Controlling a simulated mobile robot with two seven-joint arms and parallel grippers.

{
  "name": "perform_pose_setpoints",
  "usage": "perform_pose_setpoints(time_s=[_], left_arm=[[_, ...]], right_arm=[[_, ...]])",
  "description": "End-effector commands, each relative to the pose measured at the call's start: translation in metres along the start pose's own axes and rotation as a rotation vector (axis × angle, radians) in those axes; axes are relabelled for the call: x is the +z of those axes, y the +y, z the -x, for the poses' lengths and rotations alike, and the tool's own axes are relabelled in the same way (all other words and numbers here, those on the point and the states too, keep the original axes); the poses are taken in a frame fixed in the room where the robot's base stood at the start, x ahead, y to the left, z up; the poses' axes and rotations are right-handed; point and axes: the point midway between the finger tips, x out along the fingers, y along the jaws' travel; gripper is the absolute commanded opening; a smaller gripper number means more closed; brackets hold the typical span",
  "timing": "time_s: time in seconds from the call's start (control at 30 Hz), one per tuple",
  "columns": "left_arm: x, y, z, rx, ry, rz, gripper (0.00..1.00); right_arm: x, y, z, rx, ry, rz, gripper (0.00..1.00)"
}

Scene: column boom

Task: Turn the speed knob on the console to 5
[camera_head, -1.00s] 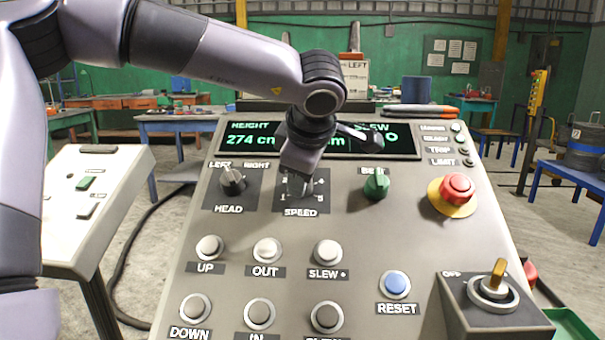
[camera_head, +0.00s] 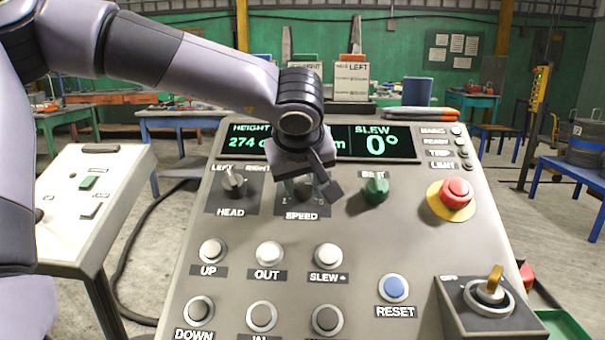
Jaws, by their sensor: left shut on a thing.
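The console (camera_head: 258,225) is a grey sloping panel in the middle of the head view. The speed knob (camera_head: 300,190) sits above the SPEED label, between the HEAD knob and the green knob. My left gripper (camera_head: 301,181) is over the speed knob and shut on it, with its wrist tilted. The gripper and wrist hide most of the knob and its scale, so I cannot read its setting. My right gripper is not in view.
The HEAD knob (camera_head: 233,182) is close on the left and the green knob (camera_head: 375,188) close on the right. A red mushroom button (camera_head: 456,192) lies further right. Several push buttons and a key switch box (camera_head: 485,309) lie lower. A display (camera_head: 385,142) runs behind the wrist.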

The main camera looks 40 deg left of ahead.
Motion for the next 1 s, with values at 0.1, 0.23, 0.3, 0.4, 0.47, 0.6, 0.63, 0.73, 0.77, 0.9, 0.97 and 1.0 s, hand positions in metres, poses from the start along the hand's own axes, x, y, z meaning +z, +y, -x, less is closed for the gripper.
perform_pose_setpoints(time_s=[0.1, 0.23, 0.3, 0.4, 0.47, 0.6, 0.63, 0.73, 0.77, 0.9, 0.97, 1.0], left_arm=[[-0.001, -0.0002, 0.0011, 0.012, -0.004, -0.077, 0.08], [-0.0008, -0.0001, 0.0009, 0.023, -0.008, -0.144, 0.08], [-0.0009, -0.0001, 0.0007, 0.027, -0.008, -0.172, 0.08], [-0.001, -0.0001, 0.0005, 0.032, -0.009, -0.201, 0.08], [-0.001, -0.0001, 0.0005, 0.034, -0.009, -0.214, 0.08], [-0.0009, -0.0001, 0.0003, 0.036, -0.009, -0.231, 0.08], [-0.0009, -0.0001, 0.0002, 0.037, -0.009, -0.233, 0.08], [-0.0009, -0.0001, 0.0002, 0.037, -0.009, -0.235, 0.08], [-0.0009, -0.0001, 0.0001, 0.037, -0.009, -0.235, 0.08], [-0.0009, -0.0001, 0.0002, 0.037, -0.009, -0.235, 0.08], [-0.0009, 0.0, 0.0002, 0.037, -0.009, -0.234, 0.08], [-0.0009, 0.0, 0.0002, 0.037, -0.009, -0.234, 0.08]], right_arm=[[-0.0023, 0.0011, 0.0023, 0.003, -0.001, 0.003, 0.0], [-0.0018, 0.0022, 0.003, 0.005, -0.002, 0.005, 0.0], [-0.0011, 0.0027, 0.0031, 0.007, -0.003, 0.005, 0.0], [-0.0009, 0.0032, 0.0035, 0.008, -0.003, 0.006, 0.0], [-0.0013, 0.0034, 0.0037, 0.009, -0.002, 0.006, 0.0], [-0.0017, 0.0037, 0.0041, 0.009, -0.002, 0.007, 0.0], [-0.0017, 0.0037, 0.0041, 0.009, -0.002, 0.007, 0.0], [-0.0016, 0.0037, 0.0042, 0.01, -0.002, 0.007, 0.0], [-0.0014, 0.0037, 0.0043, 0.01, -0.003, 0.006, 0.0], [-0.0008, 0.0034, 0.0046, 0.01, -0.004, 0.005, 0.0], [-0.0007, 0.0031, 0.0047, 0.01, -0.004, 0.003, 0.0], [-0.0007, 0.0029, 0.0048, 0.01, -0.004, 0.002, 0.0]])
